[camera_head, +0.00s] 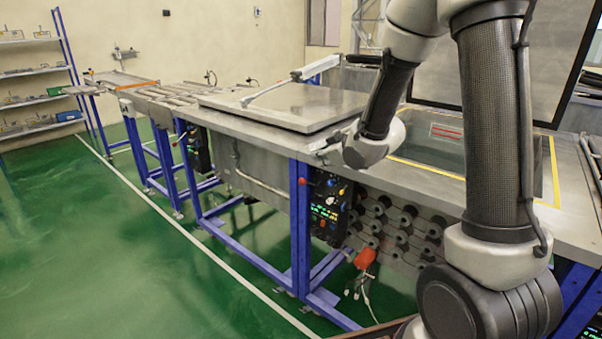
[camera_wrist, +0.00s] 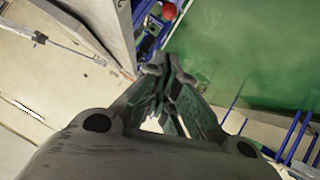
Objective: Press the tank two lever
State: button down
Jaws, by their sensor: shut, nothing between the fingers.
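The tank with the shut grey lid (camera_head: 290,104) stands left of my arm, and the tank with the raised lid (camera_head: 525,50) is at the right. I cannot tell from labels which is tank two. A small red knob (camera_head: 303,181) sits at the front, by the blue leg and above a control panel (camera_head: 327,205). A red round knob (camera_wrist: 169,11) shows at the top of the wrist view, beyond the fingertips. My gripper (camera_wrist: 165,66) is shut and empty, apart from that knob. In the head view, my gripper (camera_head: 326,148) is near the tabletop's front edge, partly hidden by my wrist.
The steel tabletop (camera_head: 225,122) runs away to the left on blue legs. Another red knob (camera_head: 175,143) sits farther along. An orange-red item with cables (camera_head: 365,259) hangs below the right tank. Shelves (camera_head: 35,98) stand far left. The green floor (camera_head: 130,240) is clear.

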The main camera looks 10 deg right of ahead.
jog(key=shift+w, duration=0.1)
jog(key=d+f+x, duration=0.1)
jog(key=f+x, duration=0.1)
jog(key=x, duration=1)
jog(key=shift+d+f, duration=0.25)
jog(key=shift+f, duration=0.1)
jog(key=shift+s+a+f, duration=0.1)
jog(key=shift+s, duration=0.15)
jog(key=shift+s+a+f+h, duration=0.2)
jog(key=shift+f+h, duration=0.1)
jog(key=shift+f, duration=0.05)
